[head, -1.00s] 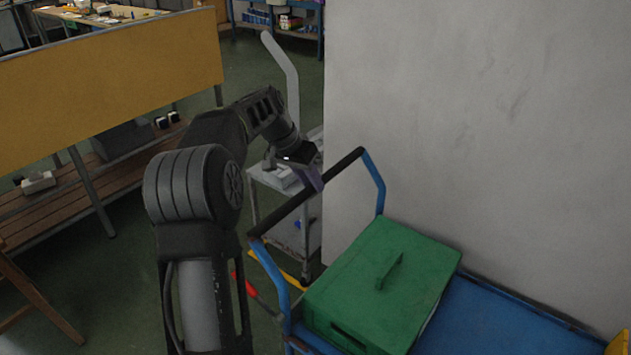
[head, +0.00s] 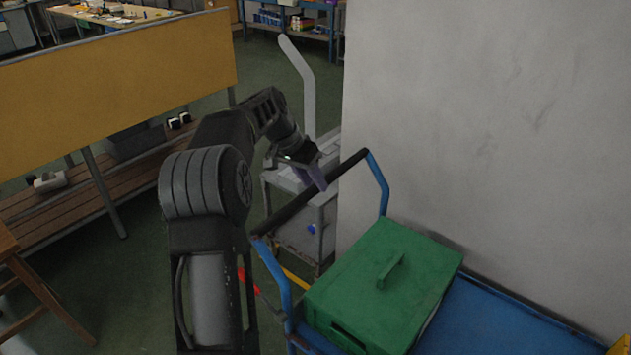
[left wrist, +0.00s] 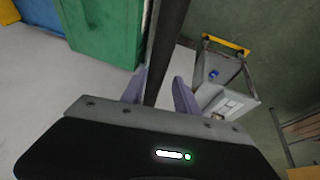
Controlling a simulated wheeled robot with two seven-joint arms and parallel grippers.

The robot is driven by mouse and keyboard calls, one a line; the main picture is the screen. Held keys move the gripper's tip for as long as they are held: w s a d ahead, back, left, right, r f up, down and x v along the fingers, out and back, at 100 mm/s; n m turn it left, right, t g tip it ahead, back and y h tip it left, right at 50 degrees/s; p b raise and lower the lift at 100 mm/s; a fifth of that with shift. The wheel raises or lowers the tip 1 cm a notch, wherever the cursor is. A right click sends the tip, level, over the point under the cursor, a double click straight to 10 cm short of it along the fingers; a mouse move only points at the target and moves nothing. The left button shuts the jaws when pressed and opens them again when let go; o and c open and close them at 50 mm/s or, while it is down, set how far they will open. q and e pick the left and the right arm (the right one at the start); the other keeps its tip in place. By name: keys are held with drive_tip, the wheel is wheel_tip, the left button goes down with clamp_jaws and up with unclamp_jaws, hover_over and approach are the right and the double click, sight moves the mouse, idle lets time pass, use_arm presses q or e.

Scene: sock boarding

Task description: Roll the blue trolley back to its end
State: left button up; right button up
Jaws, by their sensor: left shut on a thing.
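The blue trolley (head: 500,318) stands along a grey wall, with a green lidded box (head: 385,285) on its deck. Its push handle has blue bent side posts and a black crossbar (head: 345,166). My left gripper (head: 319,181) is shut on the black crossbar, near its middle. In the left wrist view the bar (left wrist: 160,55) runs between the two purple-grey fingers (left wrist: 158,90), and the green box (left wrist: 103,30) shows beside it. My right gripper is in neither view.
A grey cart (head: 310,215) with a tall pale handle stands just beyond the trolley handle, close to the wall (head: 490,110). A slatted bench (head: 75,205) and yellow panel (head: 110,75) are at left. Green floor (head: 130,275) is open between the bench and my arm.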

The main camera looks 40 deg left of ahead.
use_arm(q)
drive_tip(key=shift+o, duration=1.4)
drive_tip(key=shift+a+r, duration=0.1)
drive_tip(key=shift+a, duration=0.3)
drive_tip(key=shift+o, duration=0.4)
drive_tip(key=shift+d, duration=0.15)
drive_tip(key=shift+d, duration=0.1)
drive_tip(key=v, duration=0.7)
drive_tip(key=shift+s+r, duration=0.2)
drive_tip(key=shift+r, duration=0.1)
